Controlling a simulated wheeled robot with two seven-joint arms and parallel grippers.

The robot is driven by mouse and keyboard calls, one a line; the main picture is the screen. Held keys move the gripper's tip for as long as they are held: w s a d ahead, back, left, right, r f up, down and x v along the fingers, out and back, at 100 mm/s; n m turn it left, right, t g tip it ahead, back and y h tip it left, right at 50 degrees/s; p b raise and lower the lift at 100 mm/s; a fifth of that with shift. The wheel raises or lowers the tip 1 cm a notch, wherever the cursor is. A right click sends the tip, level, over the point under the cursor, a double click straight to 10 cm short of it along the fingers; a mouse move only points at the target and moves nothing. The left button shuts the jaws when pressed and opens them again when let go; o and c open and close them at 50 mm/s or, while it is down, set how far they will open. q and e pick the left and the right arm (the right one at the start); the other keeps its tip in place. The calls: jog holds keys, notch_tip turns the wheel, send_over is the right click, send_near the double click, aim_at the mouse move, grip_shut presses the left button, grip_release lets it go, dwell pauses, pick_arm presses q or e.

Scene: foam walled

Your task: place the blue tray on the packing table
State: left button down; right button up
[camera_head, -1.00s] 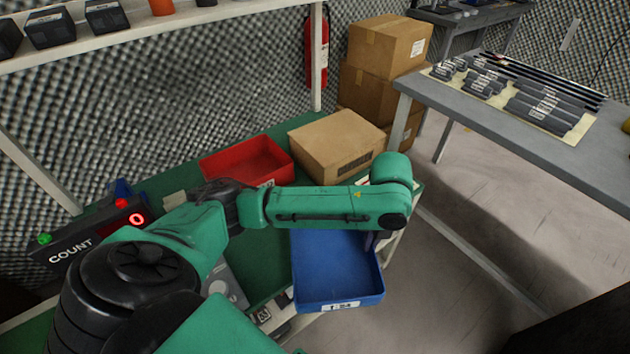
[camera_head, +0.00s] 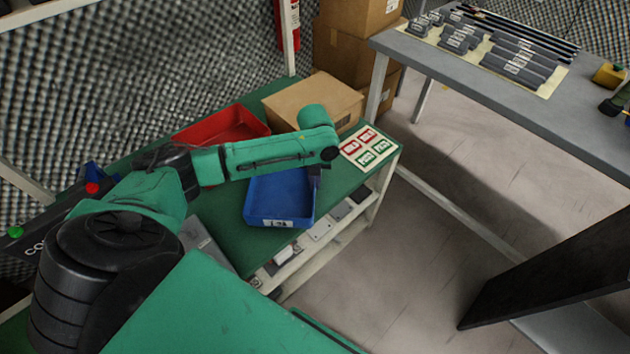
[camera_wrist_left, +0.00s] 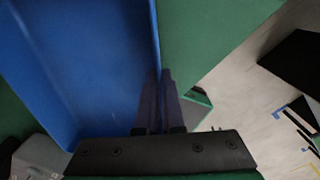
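The blue tray (camera_head: 281,195) is level over the front edge of the green-topped table (camera_head: 228,222). I cannot tell whether it touches the top. My left gripper (camera_head: 315,174) is at the tray's right wall, partly hidden behind my own forearm. In the left wrist view the tray (camera_wrist_left: 95,70) is empty, and its side wall runs between the two fingers of the left gripper (camera_wrist_left: 160,95), which are closed on it. Green tabletop (camera_wrist_left: 205,40) shows beside the wall. My right gripper is not in view.
A red tray (camera_head: 222,126) and a cardboard box (camera_head: 317,102) stand at the back of the green table. A card with red and green labels (camera_head: 367,147) lies at its right end. A grey table (camera_head: 480,75) stands across an open floor gap, bearing dark parts.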

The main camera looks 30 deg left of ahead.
pick_arm(q)
jog(key=c, duration=1)
grip_release()
jog(key=shift+c, duration=0.2)
notch_tip(320, 180, up, 12)
jog(key=p, duration=0.1)
jog(key=shift+d, duration=0.1)
